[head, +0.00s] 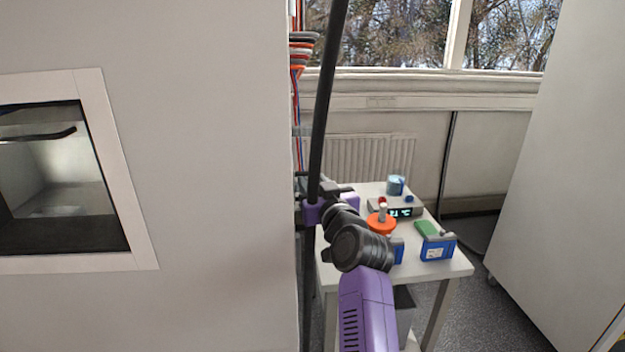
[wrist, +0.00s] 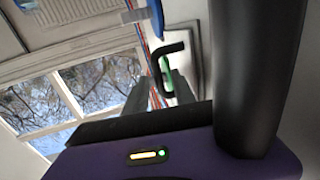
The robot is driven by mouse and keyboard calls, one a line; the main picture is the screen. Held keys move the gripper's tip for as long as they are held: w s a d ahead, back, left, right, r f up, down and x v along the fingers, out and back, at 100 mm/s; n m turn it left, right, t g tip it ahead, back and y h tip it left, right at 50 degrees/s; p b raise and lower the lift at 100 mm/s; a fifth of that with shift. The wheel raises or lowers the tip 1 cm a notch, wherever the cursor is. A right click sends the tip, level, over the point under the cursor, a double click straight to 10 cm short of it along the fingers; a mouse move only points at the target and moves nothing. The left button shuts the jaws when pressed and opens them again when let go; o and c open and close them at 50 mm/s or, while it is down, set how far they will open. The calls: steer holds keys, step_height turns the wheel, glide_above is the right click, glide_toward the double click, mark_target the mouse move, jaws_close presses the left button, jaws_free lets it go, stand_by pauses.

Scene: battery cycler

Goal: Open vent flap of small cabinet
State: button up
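The large pale cabinet (head: 210,150) fills the left of the head view. In the wrist view a black bracket-shaped handle (wrist: 181,47) stands out just beyond my gripper (wrist: 161,88). The two grey fingers are apart, with the handle's lower end appearing between or just past their tips; I cannot tell whether they touch it. Nothing is clearly held. A green part (wrist: 167,78) shows behind the handle. In the head view my gripper is at the cabinet's right edge, with its fingertips largely hidden. I cannot make out the vent flap for certain.
Coloured cables (head: 297,80) run down the cabinet's right edge. A small white table (head: 445,272) beyond my arm carries a scale with a readout (head: 405,211), a blue box (head: 438,248) and an orange piece (head: 380,224). A tall pale panel (head: 560,200) stands at right.

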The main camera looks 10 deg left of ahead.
steer(key=shift+w+a, duration=0.15)
steer(key=shift+w, duration=0.2)
jaws_close()
stand_by(1.3)
